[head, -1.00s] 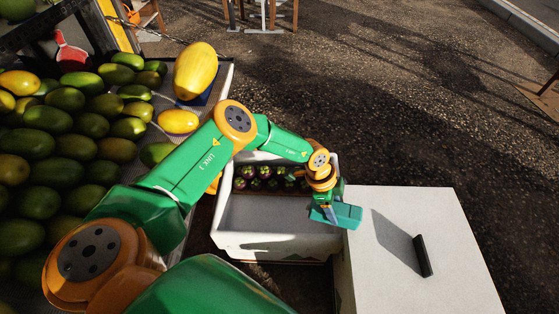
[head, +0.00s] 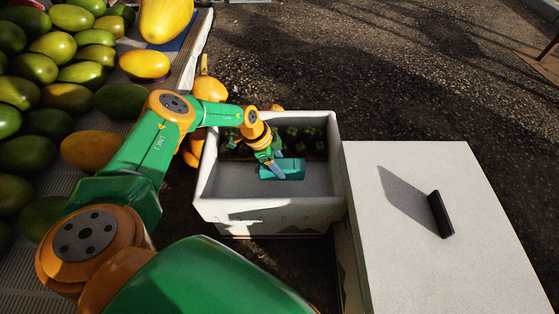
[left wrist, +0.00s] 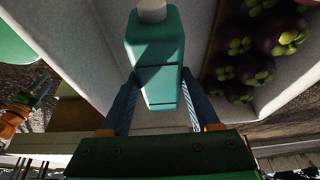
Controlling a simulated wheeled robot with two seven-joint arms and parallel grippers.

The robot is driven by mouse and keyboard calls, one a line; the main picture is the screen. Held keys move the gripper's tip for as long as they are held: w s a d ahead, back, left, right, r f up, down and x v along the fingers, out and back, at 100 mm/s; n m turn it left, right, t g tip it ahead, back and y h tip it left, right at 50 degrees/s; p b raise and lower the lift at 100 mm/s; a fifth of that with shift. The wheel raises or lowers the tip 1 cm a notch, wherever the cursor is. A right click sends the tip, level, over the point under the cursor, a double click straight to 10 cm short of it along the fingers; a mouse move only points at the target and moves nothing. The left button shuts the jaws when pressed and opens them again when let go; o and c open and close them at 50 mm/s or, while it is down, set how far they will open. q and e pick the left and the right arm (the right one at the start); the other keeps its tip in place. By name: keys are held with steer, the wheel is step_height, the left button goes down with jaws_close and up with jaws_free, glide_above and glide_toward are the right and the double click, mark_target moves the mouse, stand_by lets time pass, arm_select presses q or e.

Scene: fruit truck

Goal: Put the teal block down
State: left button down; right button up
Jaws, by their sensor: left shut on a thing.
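My left gripper (head: 275,169) is shut on the teal block (head: 292,169) in the head view. The block lies roughly level, inside the outline of the white box (head: 265,211), over its bare near part. I cannot tell whether it touches the box floor. In the left wrist view the block (left wrist: 155,32) is between the two fingers of the left gripper (left wrist: 158,88), with a pale round cap at its far end. An orange and green arm part, likely my right gripper (left wrist: 28,100), shows small at the left edge; its jaws are unclear.
Dark mangosteens (left wrist: 262,40) fill the back part of the box. A white surface (head: 410,250) with an upright black piece (head: 440,214) stands right of the box. Green and yellow mangoes (head: 60,50) lie on the stand at left. Orange fruit (head: 209,87) sits by the box's left rim.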

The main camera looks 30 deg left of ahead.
arm_select(q)
steer(key=shift+f, duration=0.5)
steer(key=shift+r, duration=0.2)
steer(key=shift+f, duration=0.65)
arm_select(e)
steer(key=shift+w+a+f, duration=0.15)
steer(key=shift+w+a, duration=0.2)
steer(key=shift+a, duration=0.2)
arm_select(q)
steer(key=shift+c, duration=0.6)
jaws_free()
